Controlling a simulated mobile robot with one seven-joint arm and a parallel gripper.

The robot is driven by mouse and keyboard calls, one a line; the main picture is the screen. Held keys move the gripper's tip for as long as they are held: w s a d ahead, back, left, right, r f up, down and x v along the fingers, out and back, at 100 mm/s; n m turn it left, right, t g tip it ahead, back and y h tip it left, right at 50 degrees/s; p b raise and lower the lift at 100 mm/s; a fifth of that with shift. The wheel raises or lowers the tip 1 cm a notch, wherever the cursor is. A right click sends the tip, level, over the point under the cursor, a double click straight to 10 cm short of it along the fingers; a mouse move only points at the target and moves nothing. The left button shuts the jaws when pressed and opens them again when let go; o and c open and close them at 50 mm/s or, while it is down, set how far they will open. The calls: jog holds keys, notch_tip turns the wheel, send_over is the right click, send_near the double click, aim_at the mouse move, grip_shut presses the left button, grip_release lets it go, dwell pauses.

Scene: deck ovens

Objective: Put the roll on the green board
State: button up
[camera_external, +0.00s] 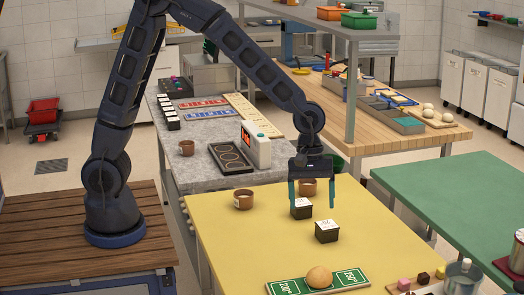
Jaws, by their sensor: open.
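A round golden-brown roll (319,277) sits on the middle of a green board (348,278) with white number markings at each end, near the front edge of the yellow table. My gripper (312,206) is open, with its two teal fingers pointing down over the table, behind the roll and well apart from it. A small black box with a white top (301,212) appears between the fingers in the picture. I cannot tell whether it is really between them in depth. Nothing is visibly held.
A second black box (327,234) stands between my gripper and the board. Brown pots (244,200) (309,187) stand farther back on the yellow table (225,245). A tray with small coloured cubes (404,285) and a metal pot (462,278) are at the front right. The table's left side is clear.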

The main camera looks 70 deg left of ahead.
jog(key=s+a+r+m+t+y, duration=0.1)
jog(key=s+a+r+m+t, duration=0.15)
jog(key=s+a+r, duration=0.55)
jog(key=s+a+r+m+t, duration=0.1)
jog(key=s+a+r+m, duration=0.25)
jog(key=a+r, duration=0.6)
jog(key=s+a+m+t+y, duration=0.1)
jog(key=s+a+m, duration=0.5)
jog(key=s+a, duration=0.8)
jog(key=shift+s+a+r+m+y, duration=0.15)
jog(key=shift+s+a+m+y, duration=0.2)
jog(key=shift+s, duration=0.45)
